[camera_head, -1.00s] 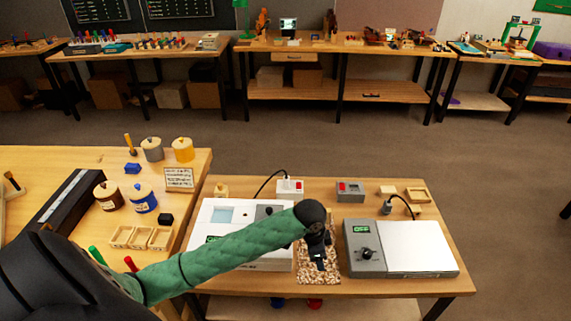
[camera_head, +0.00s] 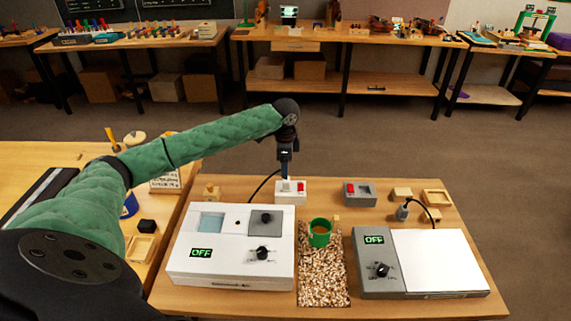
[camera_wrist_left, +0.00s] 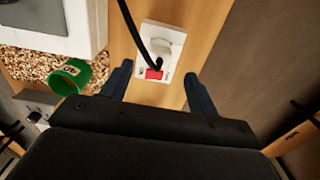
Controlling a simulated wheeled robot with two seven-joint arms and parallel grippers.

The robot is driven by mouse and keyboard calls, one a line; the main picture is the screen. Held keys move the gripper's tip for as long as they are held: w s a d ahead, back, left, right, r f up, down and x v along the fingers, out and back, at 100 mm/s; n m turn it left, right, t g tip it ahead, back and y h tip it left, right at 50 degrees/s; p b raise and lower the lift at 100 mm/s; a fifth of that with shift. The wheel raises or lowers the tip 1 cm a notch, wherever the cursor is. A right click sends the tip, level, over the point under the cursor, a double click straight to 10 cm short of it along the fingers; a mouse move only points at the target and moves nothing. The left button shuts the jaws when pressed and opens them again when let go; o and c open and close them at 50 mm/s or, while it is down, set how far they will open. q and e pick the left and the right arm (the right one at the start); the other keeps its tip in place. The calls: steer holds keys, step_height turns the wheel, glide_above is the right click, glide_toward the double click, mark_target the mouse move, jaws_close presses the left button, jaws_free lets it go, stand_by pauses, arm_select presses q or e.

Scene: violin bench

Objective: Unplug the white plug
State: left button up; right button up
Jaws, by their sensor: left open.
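The white plug (camera_wrist_left: 163,48) sits in a white socket block (camera_head: 297,198) with a red switch (camera_wrist_left: 153,74). A black cable (camera_wrist_left: 134,24) runs from the plug to the white machine (camera_head: 190,270), whose display reads OFF. My left gripper (camera_head: 286,172) is above the socket block, pointing down. In the left wrist view its fingers (camera_wrist_left: 158,82) are open and apart, with the red switch end of the block between and beyond them. They hold nothing. In the head view the gripper partly hides the plug. My right gripper is not in view.
A grey block with a red switch (camera_head: 359,193), a dark plug (camera_head: 402,213) and a grey-white device (camera_head: 440,262) reading OFF are to the right.

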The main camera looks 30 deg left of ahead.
mark_target(286, 185)
arm_select(q)
steer(key=shift+f+p, duration=1.2)
steer(key=shift+f, duration=2.6)
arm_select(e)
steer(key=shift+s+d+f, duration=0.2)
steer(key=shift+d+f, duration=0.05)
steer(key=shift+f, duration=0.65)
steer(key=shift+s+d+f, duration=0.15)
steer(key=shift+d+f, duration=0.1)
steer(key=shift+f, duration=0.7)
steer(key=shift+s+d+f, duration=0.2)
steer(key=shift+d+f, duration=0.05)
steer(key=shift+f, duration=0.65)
arm_select(q)
steer(key=c, duration=1.1)
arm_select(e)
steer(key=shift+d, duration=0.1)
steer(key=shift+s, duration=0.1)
